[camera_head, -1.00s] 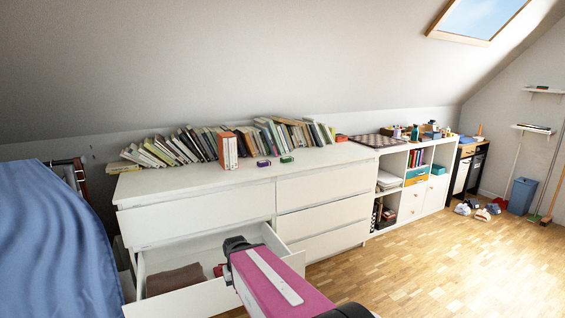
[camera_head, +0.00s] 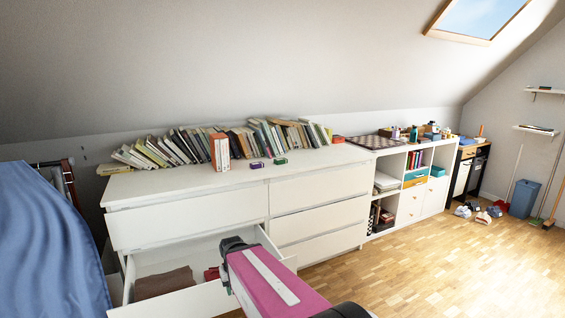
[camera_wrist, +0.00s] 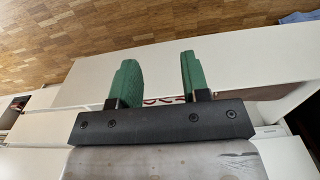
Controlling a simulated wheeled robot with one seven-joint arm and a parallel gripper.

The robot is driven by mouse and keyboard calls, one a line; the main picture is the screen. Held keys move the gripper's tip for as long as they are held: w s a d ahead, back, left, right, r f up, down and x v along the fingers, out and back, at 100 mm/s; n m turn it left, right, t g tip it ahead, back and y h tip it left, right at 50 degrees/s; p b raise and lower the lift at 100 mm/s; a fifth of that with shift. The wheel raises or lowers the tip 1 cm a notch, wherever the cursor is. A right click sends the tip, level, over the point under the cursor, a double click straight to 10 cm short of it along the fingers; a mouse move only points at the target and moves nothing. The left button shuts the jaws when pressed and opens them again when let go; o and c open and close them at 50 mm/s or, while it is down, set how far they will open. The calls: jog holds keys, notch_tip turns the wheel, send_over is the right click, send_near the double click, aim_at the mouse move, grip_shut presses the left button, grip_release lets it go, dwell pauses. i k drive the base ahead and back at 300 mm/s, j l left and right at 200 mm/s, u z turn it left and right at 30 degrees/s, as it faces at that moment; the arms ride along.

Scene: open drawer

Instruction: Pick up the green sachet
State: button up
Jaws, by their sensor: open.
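A small green item (camera_head: 281,161), which looks like the green sachet, lies on the white dresser top (camera_head: 330,157) in front of the row of books. A small purple item (camera_head: 257,165) lies just left of it. My gripper (camera_wrist: 158,58) shows in the wrist view with two green fingers spread apart and nothing between them. It is above the open drawer's white front, well below and in front of the dresser top. The green item is not in the wrist view. In the head view my arm hides the fingers.
The lower left drawer (camera_head: 185,300) stands open, with a brown cloth (camera_head: 166,282) and something red (camera_head: 212,273) inside. Leaning books (camera_head: 180,147) line the back of the dresser. Wooden floor (camera_head: 430,260) is free at right.

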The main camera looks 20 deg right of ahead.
aim_at(281, 161)
jog(key=l+u, duration=0.4)
jog(key=l, duration=2.05)
